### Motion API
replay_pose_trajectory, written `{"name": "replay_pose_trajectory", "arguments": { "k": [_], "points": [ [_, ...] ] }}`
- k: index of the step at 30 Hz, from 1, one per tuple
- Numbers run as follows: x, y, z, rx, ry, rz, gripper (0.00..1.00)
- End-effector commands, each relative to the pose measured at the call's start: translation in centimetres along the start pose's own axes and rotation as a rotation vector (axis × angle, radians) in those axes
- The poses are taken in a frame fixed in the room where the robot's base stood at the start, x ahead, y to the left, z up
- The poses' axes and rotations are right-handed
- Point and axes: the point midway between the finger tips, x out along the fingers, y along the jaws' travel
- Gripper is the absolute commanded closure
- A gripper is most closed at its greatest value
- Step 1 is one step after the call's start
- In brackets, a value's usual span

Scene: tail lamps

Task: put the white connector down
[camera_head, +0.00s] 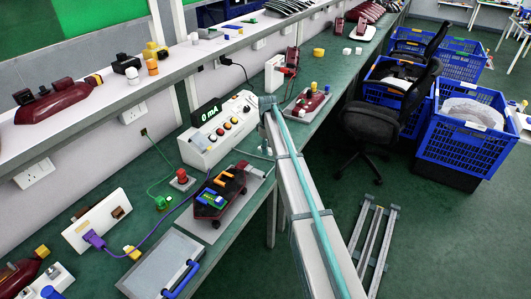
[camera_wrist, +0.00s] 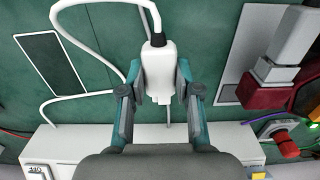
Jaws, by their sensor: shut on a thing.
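The white connector (camera_wrist: 159,60) is between my gripper's fingers in the wrist view. A white cable runs from its top end and loops to the left. My gripper (camera_wrist: 159,82) is closed on the connector's sides with its teal and grey fingers. The green bench top (camera_wrist: 105,60) shows behind the connector; I cannot tell whether they touch.
The white test box also shows low in the wrist view (camera_wrist: 90,140). A dark flat panel (camera_wrist: 50,60) lies left, and a dark red part (camera_wrist: 265,92) and red button (camera_wrist: 285,145) are right. A red lamp (camera_head: 235,180) stands on a grey plate in the head view.

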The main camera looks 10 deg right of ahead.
Motion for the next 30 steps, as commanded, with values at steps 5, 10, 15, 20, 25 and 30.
{"name": "replay_pose_trajectory", "arguments": {
  "k": [5, 10, 15, 20, 25, 30],
  "points": [
    [1.1, 0.5, -0.8, 0.0, -0.001, -0.001, 1.0],
    [1.9, 0.9, -1.5, 0.0, 0.0, -0.001, 1.0],
    [4.0, 0.8, -1.5, 0.0, -0.001, -0.002, 1.0],
    [5.1, 0.9, -1.5, 0.0, 0.0, 0.0, 1.0],
    [5.2, 0.9, -1.5, 0.0, 0.0, 0.0, 1.0],
    [5.6, 0.9, -1.5, 0.0, 0.0, 0.0, 1.0]
  ]
}}
